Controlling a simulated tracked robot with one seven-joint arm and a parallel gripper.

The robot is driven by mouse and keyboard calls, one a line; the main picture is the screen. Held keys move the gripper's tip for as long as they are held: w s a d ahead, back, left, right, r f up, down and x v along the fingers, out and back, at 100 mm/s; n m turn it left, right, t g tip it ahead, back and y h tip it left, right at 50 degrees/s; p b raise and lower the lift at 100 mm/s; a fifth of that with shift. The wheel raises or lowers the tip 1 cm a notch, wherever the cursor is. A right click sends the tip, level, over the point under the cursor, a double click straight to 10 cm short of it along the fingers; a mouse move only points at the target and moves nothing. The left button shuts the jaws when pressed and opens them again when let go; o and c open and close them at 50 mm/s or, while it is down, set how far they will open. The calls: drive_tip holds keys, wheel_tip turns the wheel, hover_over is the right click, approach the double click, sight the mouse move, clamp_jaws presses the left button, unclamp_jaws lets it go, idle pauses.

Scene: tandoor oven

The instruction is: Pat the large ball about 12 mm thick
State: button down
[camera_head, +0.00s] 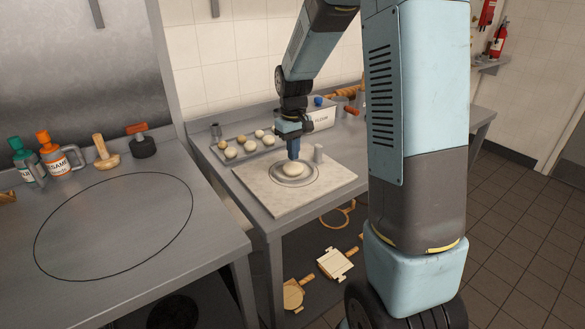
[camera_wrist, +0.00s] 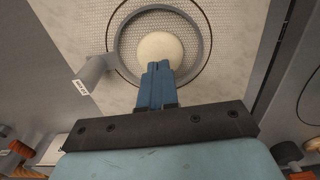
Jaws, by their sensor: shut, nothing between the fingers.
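The large ball (camera_head: 291,170) is a pale, rounded lump of dough inside a grey ring on a light board (camera_head: 326,188). It also shows in the wrist view (camera_wrist: 160,50), with the ring (camera_wrist: 203,28) around it and a gap between them. My gripper (camera_head: 294,157) points down over the ball with its blue fingers together and nothing between them. In the wrist view the fingertips (camera_wrist: 158,66) overlap the ball's near edge. I cannot tell whether they touch it.
A tray (camera_head: 277,149) with several small dough balls stands behind the board. A white flour box (camera_head: 320,118) is at the back. Bottles (camera_head: 60,158) are on the left counter, whose front is clear.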

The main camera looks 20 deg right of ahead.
drive_tip(key=shift+f, duration=0.95)
drive_tip(key=shift+f, duration=0.15)
drive_tip(key=shift+f, duration=0.25)
idle(1.7)
drive_tip(key=shift+r, duration=0.1)
idle(0.6)
drive_tip(key=shift+r, duration=1.45)
drive_tip(key=shift+w+a+r, duration=0.15)
drive_tip(key=shift+w+r, duration=0.25)
drive_tip(key=shift+r, duration=0.4)
